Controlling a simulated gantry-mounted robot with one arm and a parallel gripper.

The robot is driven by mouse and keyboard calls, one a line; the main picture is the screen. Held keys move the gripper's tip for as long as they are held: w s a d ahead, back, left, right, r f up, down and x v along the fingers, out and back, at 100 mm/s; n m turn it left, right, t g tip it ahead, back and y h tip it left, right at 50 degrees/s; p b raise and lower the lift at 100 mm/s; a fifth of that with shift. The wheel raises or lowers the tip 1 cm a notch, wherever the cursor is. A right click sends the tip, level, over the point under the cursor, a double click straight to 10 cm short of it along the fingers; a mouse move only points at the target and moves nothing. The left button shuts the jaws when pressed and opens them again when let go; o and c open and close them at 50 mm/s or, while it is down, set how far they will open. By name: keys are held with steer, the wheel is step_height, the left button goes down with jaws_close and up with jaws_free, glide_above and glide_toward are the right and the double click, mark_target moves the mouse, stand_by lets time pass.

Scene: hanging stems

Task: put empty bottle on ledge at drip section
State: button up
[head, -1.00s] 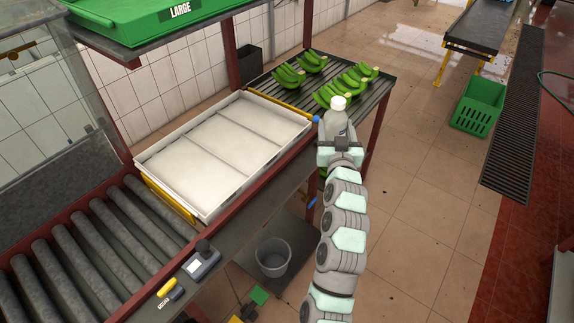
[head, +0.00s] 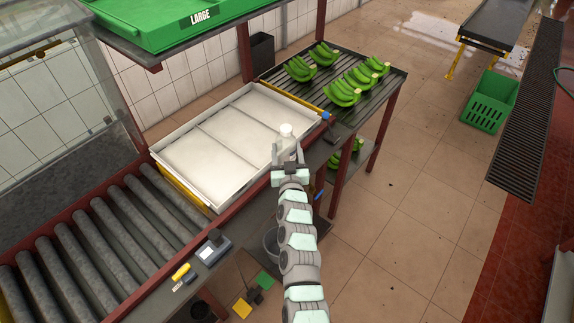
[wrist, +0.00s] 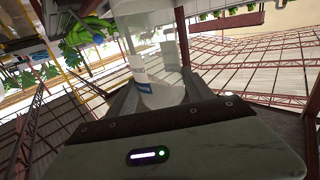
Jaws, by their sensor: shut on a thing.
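My gripper (head: 289,168) is shut on a pale, translucent bottle with a white cap (head: 286,130) and holds it upright. In the head view the bottle overlaps the right front edge of the white tray; I cannot tell its height above the edge. In the wrist view the bottle (wrist: 150,60) stands between the fingers, with a small label low on it. The slatted drip rack (head: 385,97) with several bunches of green bananas (head: 345,90) is beyond the tray, to the right. A narrow ledge (head: 232,208) runs along the tray's front side.
The white tray (head: 165,158) is empty. Metal rollers (head: 130,230) lie to its left. A grey device (head: 212,247) and a yellow-handled tool (head: 181,271) sit on the front ledge. A blue knob (head: 326,116) is by the rack corner. A grey bucket (head: 270,240) is below.

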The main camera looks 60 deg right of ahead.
steer(key=shift+f+b, duration=0.5)
steer(key=shift+f, duration=2.9)
steer(key=shift+f, duration=0.15)
steer(key=o, duration=1.4)
steer(key=v, duration=1.2)
